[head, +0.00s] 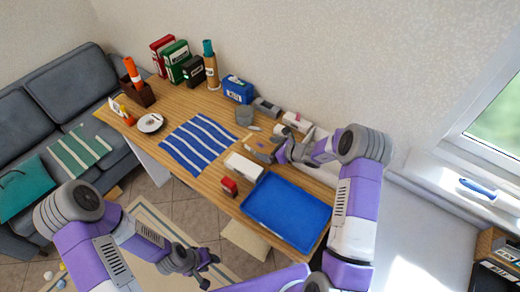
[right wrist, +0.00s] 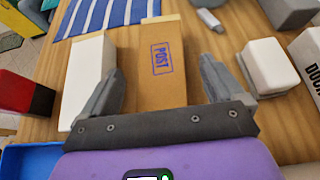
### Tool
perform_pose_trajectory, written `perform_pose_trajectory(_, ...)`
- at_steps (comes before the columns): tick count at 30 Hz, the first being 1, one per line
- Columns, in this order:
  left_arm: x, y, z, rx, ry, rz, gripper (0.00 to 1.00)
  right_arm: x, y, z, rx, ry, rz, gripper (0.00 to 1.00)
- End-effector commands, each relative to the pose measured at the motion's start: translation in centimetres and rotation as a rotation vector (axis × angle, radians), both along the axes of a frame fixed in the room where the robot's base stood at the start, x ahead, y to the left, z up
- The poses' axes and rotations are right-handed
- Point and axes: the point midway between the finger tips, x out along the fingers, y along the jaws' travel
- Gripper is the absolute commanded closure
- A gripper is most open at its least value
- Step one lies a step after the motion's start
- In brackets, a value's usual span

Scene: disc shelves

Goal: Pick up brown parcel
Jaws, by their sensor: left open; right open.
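The brown parcel (right wrist: 161,62) is a tan box with a blue POST stamp on top. It lies on the wooden table. In the head view the parcel (head: 262,146) is partly covered by my right gripper (head: 283,153). In the right wrist view my right gripper (right wrist: 160,75) is open, with one finger on each side of the parcel; whether the fingers touch it I cannot tell. My left gripper (head: 204,269) is open and empty, low in front of the table and far from the parcel.
A white box (right wrist: 88,78) lies close left of the parcel, and a white-topped grey item (right wrist: 269,67) lies to its right. A red and black box (head: 229,186) and a blue tray (head: 285,210) are nearer the front. A blue striped cloth (head: 199,143) lies to the left.

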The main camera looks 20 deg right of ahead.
Motion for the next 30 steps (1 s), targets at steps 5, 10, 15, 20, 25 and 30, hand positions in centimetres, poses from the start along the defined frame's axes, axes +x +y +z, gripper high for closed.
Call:
perform_pose_trajectory(5, 0.0, 0.0, -0.1, 0.0, 0.0, 0.0, 0.57, 1.5, 1.2, -1.1, 0.0, 0.0, 0.001, 0.05)
perform_pose_trajectory(10, 0.0, 0.0, -0.1, 0.0, 0.0, 0.0, 0.57, 1.7, 1.4, -1.3, 0.0, 0.0, 0.0, 0.05)
perform_pose_trajectory(15, 0.0, 0.0, -0.1, 0.0, 0.0, 0.0, 0.57, 1.7, 1.4, -1.3, 0.0, 0.0, 0.0, 0.14)
perform_pose_trajectory(20, 0.0, 0.0, -0.1, 0.0, 0.0, 0.0, 0.57, 1.7, 1.3, -1.3, 0.0, 0.0, 0.0, 0.39)
perform_pose_trajectory(25, 0.0, 0.0, -0.1, 0.0, 0.0, 0.0, 0.57, 1.7, 1.3, -1.3, 0.0, 0.0, 0.0, 0.65)
perform_pose_trajectory(30, 0.0, 0.0, -0.1, 0.0, 0.0, 0.0, 0.57, 1.7, 1.3, -1.2, 0.0, -0.001, 0.0, 0.69)
